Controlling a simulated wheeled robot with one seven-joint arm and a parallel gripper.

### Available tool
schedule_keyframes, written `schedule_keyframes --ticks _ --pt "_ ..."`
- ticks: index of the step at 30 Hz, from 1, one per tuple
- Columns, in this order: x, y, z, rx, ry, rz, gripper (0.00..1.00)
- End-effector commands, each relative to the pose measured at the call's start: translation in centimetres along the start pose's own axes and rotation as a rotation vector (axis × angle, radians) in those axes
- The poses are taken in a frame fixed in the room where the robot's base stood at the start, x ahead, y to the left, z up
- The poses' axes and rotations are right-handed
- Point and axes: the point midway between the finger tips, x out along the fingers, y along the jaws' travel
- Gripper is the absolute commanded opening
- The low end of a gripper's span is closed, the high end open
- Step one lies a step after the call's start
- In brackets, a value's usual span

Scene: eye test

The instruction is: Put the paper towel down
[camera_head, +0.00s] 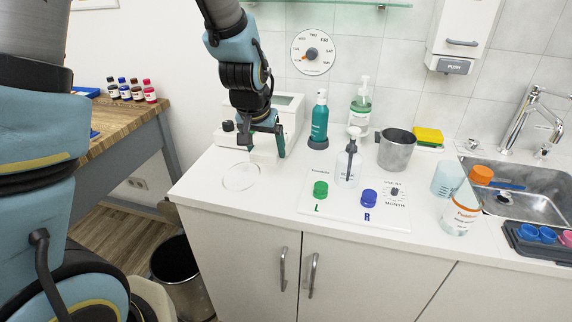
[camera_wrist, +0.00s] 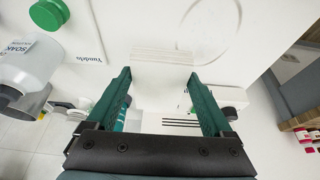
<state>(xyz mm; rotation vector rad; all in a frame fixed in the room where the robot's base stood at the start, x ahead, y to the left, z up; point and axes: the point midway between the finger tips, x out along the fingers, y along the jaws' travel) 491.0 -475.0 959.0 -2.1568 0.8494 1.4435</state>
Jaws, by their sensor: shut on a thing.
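My gripper (camera_head: 265,152) is over the left end of the white counter, with its dark green fingers apart and closed on a white, flat-sided thing, which I take to be the paper towel (camera_head: 264,147). In the wrist view the paper towel (camera_wrist: 163,88) fills the space between the fingertips of my gripper (camera_wrist: 161,82), white against the white counter, so its edges are hard to make out. I cannot tell whether it touches the counter. A thin round outline (camera_head: 240,189) lies on the counter just in front and to the left of it.
A white device (camera_head: 288,108) stands behind my gripper. To the right are a teal bottle (camera_head: 320,118), pump bottles, a metal mug (camera_head: 396,150), a white board (camera_head: 340,208) with green and blue caps, and a sink (camera_head: 540,190). The counter's front left is mostly clear.

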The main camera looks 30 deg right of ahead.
Motion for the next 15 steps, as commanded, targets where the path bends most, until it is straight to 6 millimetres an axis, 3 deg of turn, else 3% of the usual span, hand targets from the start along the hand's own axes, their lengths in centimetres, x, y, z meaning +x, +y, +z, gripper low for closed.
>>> schedule_keyframes --ticks 15 --pt "5.5 0.0 2.3 0.0 -0.002 0.0 0.25"
